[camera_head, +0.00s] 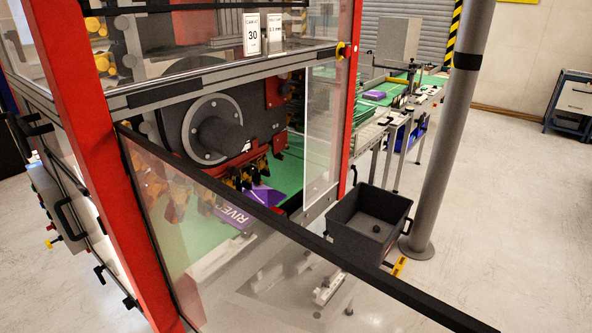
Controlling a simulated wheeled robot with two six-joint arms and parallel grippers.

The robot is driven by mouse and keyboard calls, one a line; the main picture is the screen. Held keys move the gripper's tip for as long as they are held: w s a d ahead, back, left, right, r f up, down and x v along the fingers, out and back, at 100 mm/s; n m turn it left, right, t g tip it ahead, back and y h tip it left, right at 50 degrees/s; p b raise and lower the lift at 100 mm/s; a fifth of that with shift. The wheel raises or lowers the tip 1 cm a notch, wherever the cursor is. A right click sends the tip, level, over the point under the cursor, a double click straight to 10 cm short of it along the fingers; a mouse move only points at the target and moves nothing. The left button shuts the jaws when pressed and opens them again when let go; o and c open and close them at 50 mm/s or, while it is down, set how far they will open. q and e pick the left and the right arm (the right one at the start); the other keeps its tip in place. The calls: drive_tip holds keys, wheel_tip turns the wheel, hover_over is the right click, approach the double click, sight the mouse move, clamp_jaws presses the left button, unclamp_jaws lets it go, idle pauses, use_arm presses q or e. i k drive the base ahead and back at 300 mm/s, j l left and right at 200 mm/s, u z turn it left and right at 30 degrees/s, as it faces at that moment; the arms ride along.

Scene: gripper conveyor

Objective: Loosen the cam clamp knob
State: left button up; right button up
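Neither of my grippers is in view. A machine in a red frame (84,140) with clear panels fills the left and middle. Inside it is a large dark round hub (220,138) with a grey ring, above a row of dark and yellow-brown grippers (245,172). I cannot tell which part is the cam clamp knob; some of the machine's inside is blurred by the clear panels.
A dark-railed clear panel (230,245) slants across the front. A dark open bin (345,242) with small dark round pieces stands right of it, beside a grey post (450,130). A conveyor (400,105) runs behind. The floor at right (500,210) is clear.

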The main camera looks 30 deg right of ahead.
sight(250, 170)
drive_tip(key=l+u, duration=0.3)
drive_tip(key=l, duration=0.25)
drive_tip(key=k+l+u, duration=0.1)
drive_tip(key=l+u, duration=0.2)
drive_tip(key=l, duration=0.25)
drive_tip(key=k+l+u, duration=0.15)
drive_tip(key=l+u, duration=0.15)
drive_tip(key=l, duration=0.2)
drive_tip(key=i+l+u, duration=0.1)
drive_tip(key=l+u, duration=0.25)
drive_tip(key=l, duration=0.15)
drive_tip(key=l+u, duration=0.35)
drive_tip(key=l, duration=0.15)
drive_tip(key=l+u, duration=0.35)
drive_tip(key=l, duration=0.15)
drive_tip(key=l+z, duration=0.6)
drive_tip(key=i+j, duration=0.05)
drive_tip(key=j, duration=0.05)
